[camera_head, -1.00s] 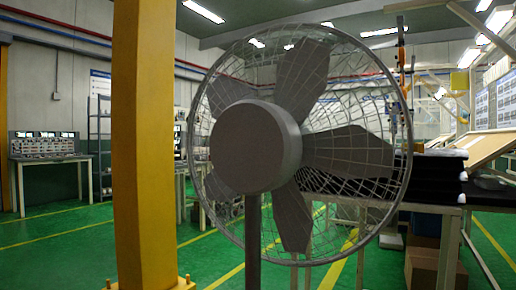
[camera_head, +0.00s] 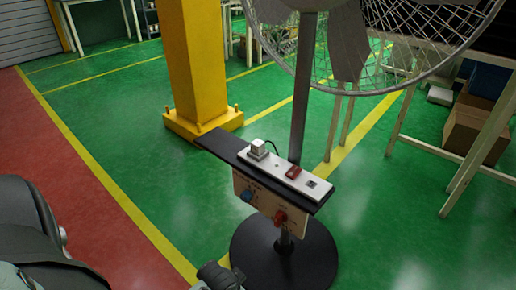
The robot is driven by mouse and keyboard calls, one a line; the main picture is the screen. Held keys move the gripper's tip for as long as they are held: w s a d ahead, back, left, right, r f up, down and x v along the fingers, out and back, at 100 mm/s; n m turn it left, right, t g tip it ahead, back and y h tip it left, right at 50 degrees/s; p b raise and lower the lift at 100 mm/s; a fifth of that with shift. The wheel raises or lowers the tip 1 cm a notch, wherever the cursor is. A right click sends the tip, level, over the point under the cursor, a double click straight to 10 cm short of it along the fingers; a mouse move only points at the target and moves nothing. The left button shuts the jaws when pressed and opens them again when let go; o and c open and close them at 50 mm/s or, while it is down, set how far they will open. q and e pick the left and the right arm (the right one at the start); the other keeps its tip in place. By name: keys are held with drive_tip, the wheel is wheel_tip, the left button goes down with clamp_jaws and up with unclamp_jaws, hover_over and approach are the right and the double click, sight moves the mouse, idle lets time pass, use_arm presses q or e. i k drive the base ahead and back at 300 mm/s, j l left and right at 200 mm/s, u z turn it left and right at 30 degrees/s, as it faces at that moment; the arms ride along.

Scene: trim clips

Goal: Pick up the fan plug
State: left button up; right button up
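A white plug (camera_head: 257,147) with a dark cord sits upright at the left end of a white socket strip (camera_head: 275,167). The strip lies on a black shelf (camera_head: 222,145) fixed to the pole of the fan (camera_head: 303,85). A red switch-like part (camera_head: 293,172) and an empty-looking socket (camera_head: 312,184) are farther right on the strip. Dark parts of my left arm show at the lower left. A small dark part at the bottom edge may belong to my gripper, but no fingertips can be made out. My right gripper is out of view. Nothing touches the plug.
Below the shelf is a panel with a blue knob (camera_head: 247,195) and a red knob (camera_head: 280,217). The fan stands on a round black base (camera_head: 285,262). A yellow column (camera_head: 195,65) stands behind. A cardboard box (camera_head: 470,125) and table legs are at right. Green floor is open around.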

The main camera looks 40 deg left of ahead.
sight(257, 147)
drive_tip(key=z, duration=0.2)
drive_tip(key=j+z, duration=0.4)
drive_tip(key=k+j+z, duration=0.2)
drive_tip(key=j+z, duration=0.2)
drive_tip(key=k+j, duration=0.1)
drive_tip(key=j, duration=0.3)
drive_tip(key=k+j+z, duration=0.15)
drive_tip(key=j, duration=0.25)
drive_tip(key=k+j, duration=0.15)
drive_tip(key=j, duration=0.25)
